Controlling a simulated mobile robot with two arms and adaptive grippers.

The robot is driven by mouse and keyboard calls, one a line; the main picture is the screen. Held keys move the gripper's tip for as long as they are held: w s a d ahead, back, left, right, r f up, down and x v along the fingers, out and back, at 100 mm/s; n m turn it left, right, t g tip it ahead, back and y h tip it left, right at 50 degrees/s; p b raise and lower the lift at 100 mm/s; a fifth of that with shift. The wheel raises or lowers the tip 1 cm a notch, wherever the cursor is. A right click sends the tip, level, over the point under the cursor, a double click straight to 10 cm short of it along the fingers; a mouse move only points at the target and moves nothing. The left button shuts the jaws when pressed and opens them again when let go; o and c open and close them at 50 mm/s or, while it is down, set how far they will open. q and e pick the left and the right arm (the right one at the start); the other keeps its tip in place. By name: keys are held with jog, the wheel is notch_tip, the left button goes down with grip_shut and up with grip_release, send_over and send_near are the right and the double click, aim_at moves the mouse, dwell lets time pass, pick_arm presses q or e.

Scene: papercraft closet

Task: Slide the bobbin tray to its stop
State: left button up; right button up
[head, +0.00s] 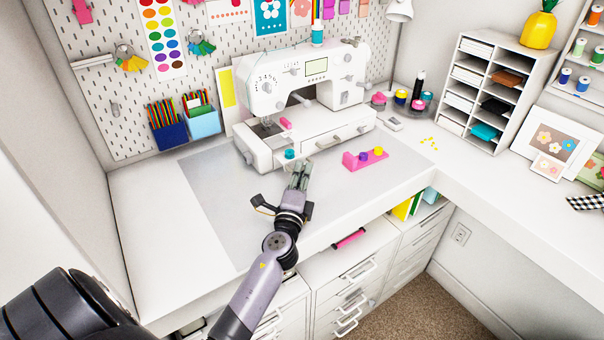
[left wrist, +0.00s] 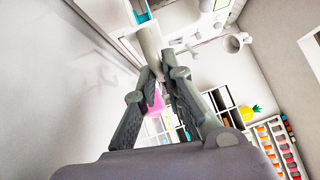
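The white sewing machine (head: 316,72) has a white front drawer (head: 305,146) with a handle; which of these is the bobbin tray is not certain. My left gripper (head: 301,164) is low in front of the drawer, near a teal bobbin (head: 290,154). In the left wrist view, its fingers (left wrist: 163,75) come close together near a pale bar (left wrist: 150,45); whether they grip it is unclear. Pink (left wrist: 157,102) shows behind them. My right gripper is not in view.
A grey mat (head: 215,190) covers the table's left part, mostly clear. Spools (head: 401,97) stand right of the machine. A white shelf unit (head: 493,90) stands at the back right.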

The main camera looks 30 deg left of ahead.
pick_arm(q)
jog(key=o, duration=0.4)
jog(key=shift+o, duration=0.2)
jog(key=shift+s, duration=0.1)
jog(key=v, duration=1.2)
jog(key=shift+d+f, duration=0.1)
jog(key=shift+f, duration=0.05)
